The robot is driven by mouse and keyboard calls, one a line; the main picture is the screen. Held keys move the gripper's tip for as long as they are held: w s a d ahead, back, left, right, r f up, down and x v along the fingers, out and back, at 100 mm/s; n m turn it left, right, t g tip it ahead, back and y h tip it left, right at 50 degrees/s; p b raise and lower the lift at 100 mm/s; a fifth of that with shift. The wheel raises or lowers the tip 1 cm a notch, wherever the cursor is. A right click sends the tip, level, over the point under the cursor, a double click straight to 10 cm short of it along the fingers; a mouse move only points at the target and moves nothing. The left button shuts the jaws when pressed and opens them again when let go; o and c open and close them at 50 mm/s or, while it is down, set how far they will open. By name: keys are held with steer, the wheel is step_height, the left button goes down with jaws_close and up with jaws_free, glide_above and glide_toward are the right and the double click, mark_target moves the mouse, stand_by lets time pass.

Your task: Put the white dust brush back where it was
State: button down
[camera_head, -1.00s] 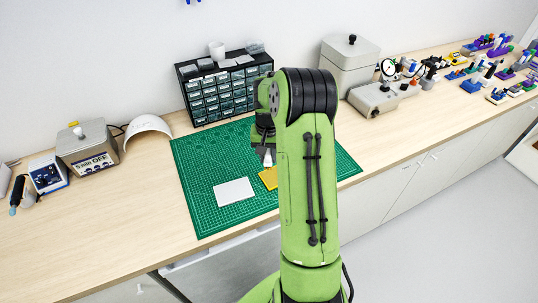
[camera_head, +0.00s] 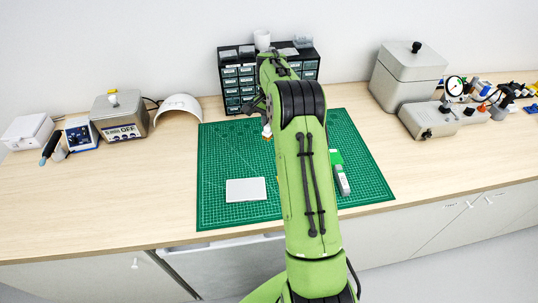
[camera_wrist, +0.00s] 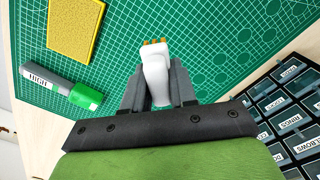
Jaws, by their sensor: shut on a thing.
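My gripper (camera_wrist: 157,92) is shut on the white dust brush (camera_wrist: 153,72) in the wrist view. The brush is white with short orange bristles at its outer end, pointing away from the gripper. In the head view the brush (camera_head: 267,132) shows as a small white and orange spot left of my arm, over the far part of the green cutting mat (camera_head: 220,155). My gripper is mostly hidden there by my arm. I cannot tell its exact height over the mat.
A dark drawer organizer (camera_head: 232,92) with a white cup (camera_head: 262,39) on top stands behind the mat. A white pad (camera_head: 246,190) and a grey and green labelled tool (camera_head: 342,180) lie on the mat. A yellow pad (camera_wrist: 76,28) shows in the wrist view.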

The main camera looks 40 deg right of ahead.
mark_target(269, 155)
steer(key=f, duration=0.6)
steer(key=a+f, duration=0.1)
steer(key=f, duration=0.2)
steer(key=shift+f+b, duration=0.2)
steer(key=shift+b, duration=0.15)
steer(key=shift+d+f, duration=0.1)
steer(key=shift+f, duration=0.05)
steer(key=c, duration=0.9)
jaws_free()
step_height(269, 155, up, 12)
steer(key=shift+r+p, duration=0.1)
steer(key=shift+p, duration=0.65)
steer(key=s+a+r+n+t+h, duration=0.1)
steer(key=s+a+r+n+t, duration=0.2)
steer(key=s+a+r+n, duration=0.75)
steer(key=s+a+r+n+t, duration=0.1)
steer(key=s+a, duration=0.5)
steer(key=s, duration=0.3)
steer(key=s+a+r+n+t+y, duration=0.1)
steer(key=s+a+n, duration=0.1)
steer(key=s+a, duration=0.5)
steer(key=s, duration=0.3)
steer(key=shift+r+t, duration=0.25)
steer(key=shift+t, duration=0.05)
